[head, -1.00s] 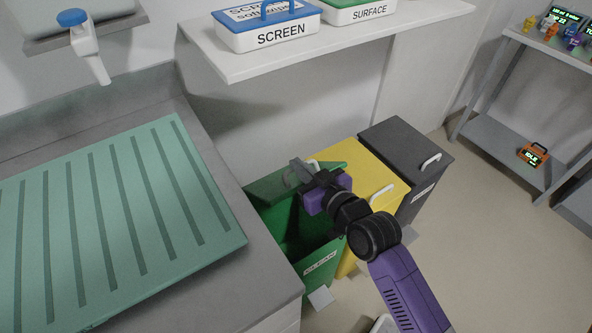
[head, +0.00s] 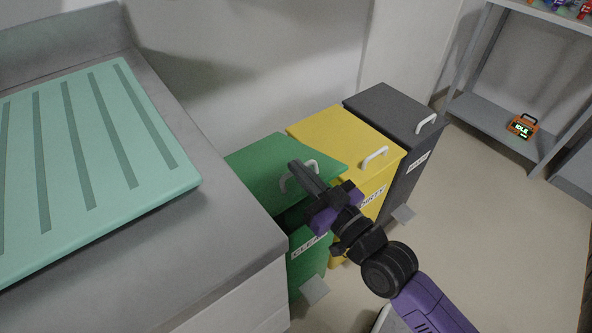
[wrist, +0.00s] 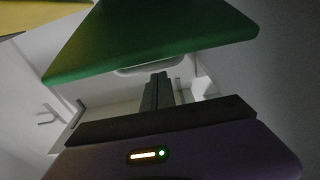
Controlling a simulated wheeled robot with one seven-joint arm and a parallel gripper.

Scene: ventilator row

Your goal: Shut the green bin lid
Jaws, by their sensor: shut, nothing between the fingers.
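The green bin (head: 308,272), labelled CLEAN, stands beside the grey counter. Its green lid (head: 262,165) is tilted low over the bin, with a dark gap showing under its front edge. The lid's white handle (head: 312,168) is partly hidden behind my gripper (head: 296,168). My gripper is shut and empty, at the lid's front edge by the handle. In the wrist view, the lid (wrist: 150,35) fills the top and its handle (wrist: 150,70) shows just beyond my shut fingers (wrist: 156,88). I cannot tell whether the fingers touch the lid.
A yellow bin (head: 340,135) labelled DIRTY and a dark grey bin (head: 390,112) stand right of the green bin, lids shut. The counter (head: 225,200) with a green ribbed mat (head: 80,140) is close on the left. Floor is open at right, before a metal rack (head: 490,122).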

